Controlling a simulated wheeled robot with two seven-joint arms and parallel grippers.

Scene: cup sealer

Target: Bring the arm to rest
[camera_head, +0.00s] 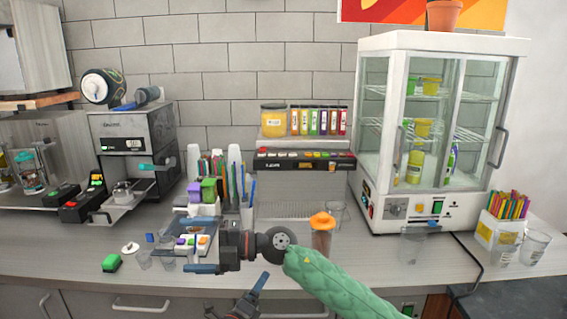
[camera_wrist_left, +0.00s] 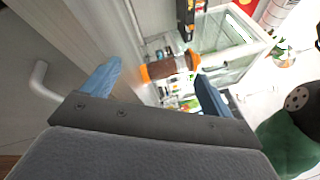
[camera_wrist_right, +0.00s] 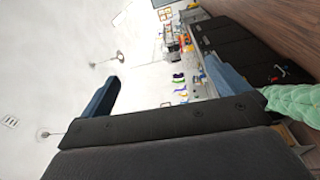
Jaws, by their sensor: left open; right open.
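My right gripper (camera_head: 203,245) shows at the centre-left of the head view, on the green-sleeved arm, its blue fingers spread and pointing left. It is empty above the counter's front part. My left gripper (camera_head: 237,297) is low in the head view, partly cut off by the bottom edge, in front of the counter edge. Its blue fingers are apart. In the left wrist view nothing is held; a brown cup with orange ends (camera_wrist_left: 170,68) shows beyond the fingers. In the right wrist view the fingers are spread with nothing between them.
The counter (camera_head: 380,262) holds an orange-lidded brown cup (camera_head: 322,238) close to my right wrist. A glass cabinet (camera_head: 440,125) stands at right, a coffee machine (camera_head: 135,135) at left.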

